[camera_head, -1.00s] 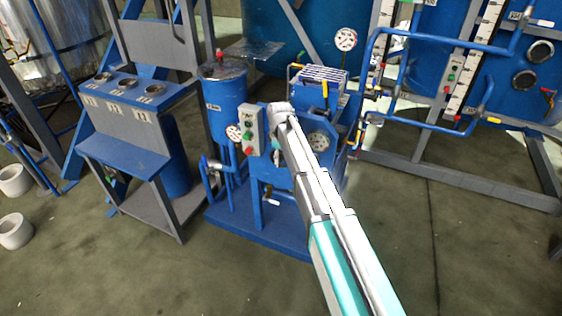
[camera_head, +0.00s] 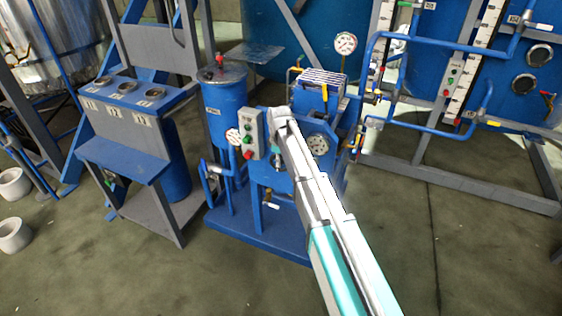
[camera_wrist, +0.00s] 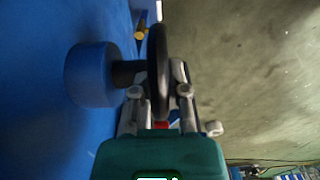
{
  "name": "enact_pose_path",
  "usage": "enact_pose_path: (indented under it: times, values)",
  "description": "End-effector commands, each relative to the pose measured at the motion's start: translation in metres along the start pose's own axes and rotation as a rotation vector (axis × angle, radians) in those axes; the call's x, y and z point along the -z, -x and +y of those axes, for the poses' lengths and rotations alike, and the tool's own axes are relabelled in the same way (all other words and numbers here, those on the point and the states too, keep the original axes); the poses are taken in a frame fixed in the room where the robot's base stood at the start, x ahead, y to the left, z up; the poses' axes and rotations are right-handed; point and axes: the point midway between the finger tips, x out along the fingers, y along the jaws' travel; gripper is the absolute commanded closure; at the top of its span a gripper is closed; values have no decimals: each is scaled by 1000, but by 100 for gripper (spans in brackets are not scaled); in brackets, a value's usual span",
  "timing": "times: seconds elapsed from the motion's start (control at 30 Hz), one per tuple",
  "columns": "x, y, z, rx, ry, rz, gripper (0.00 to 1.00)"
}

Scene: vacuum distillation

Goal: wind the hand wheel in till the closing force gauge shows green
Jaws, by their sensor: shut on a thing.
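In the wrist view, a dark hand wheel (camera_wrist: 158,60) shows nearly edge-on, its shaft running left into a round blue hub (camera_wrist: 91,75). My gripper (camera_wrist: 161,92) is shut on the wheel's rim, with one finger on each side. In the head view the hand wheel and my fingertips are hidden behind my arm.
A grey control box (camera_head: 250,133) with buttons and a small gauge (camera_head: 233,137) are left of my wrist. A blue tank (camera_head: 225,100) stands behind them. Another gauge (camera_head: 346,43) rises above the press. Pipework (camera_head: 440,130) lies to the right; the front floor is clear.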

Motion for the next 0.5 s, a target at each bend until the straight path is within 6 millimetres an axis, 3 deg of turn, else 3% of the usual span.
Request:
enact_pose_path:
  times: [0.5]
  values:
    - [-4, -2, -4, 7, 1, 227, 100]
